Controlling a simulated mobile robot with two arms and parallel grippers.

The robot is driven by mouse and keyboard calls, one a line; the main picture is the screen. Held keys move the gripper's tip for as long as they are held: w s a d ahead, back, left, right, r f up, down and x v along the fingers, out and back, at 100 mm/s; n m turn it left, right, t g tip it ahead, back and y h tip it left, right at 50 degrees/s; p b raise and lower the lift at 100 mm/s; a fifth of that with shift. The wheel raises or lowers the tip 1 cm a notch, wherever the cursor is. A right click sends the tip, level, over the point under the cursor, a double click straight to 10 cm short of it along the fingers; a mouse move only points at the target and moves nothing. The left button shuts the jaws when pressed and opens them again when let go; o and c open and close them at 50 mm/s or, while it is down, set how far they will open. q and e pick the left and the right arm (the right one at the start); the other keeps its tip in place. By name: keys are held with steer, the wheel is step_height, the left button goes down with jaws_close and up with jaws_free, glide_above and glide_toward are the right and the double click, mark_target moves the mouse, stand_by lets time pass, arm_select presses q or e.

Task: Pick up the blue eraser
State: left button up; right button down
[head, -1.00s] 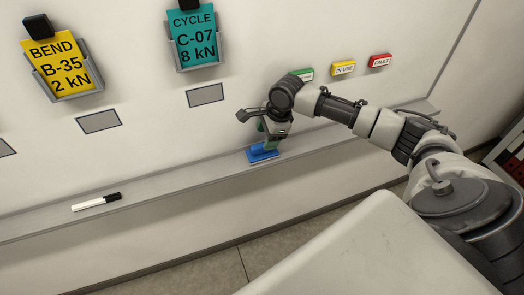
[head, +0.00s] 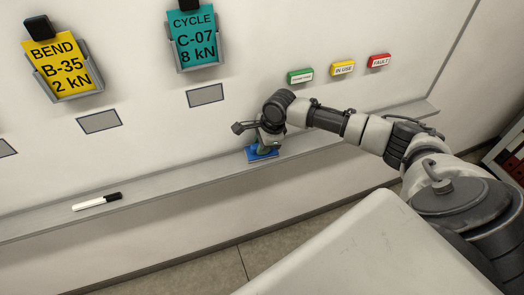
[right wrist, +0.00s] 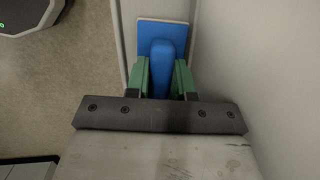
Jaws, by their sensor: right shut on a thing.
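The blue eraser (head: 262,155) lies on the narrow ledge (head: 180,181) along the bottom of the whiteboard in the head view. My right gripper (head: 264,147) reaches down over it and partly hides it. In the right wrist view the eraser (right wrist: 163,33) has a flat base and a raised blue grip. The green fingers of my right gripper (right wrist: 161,78) are on both sides of that raised grip and shut on it. The eraser appears to be still at the ledge. My left gripper is not in view.
A black-and-white marker (head: 97,202) lies on the ledge to the left. Yellow (head: 62,68) and teal (head: 193,35) cards hang in holders on the board. Green (head: 300,76), yellow (head: 343,68) and red (head: 379,60) labels are at the right. The ledge between marker and eraser is clear.

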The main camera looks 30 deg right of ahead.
stand_by(0.3)
steer(key=shift+r, duration=0.3)
steer(key=v, duration=0.3)
steer(key=shift+w+a+r, duration=0.1)
steer(key=shift+w+r, duration=0.1)
steer(key=shift+r, duration=0.15)
steer(key=s+d+r, duration=0.6)
steer(key=s+d, duration=0.1)
steer(key=s, duration=0.1)
steer(key=shift+d+r+b, duration=0.35)
steer(key=shift+b, duration=0.1)
steer(key=shift+s, duration=0.15)
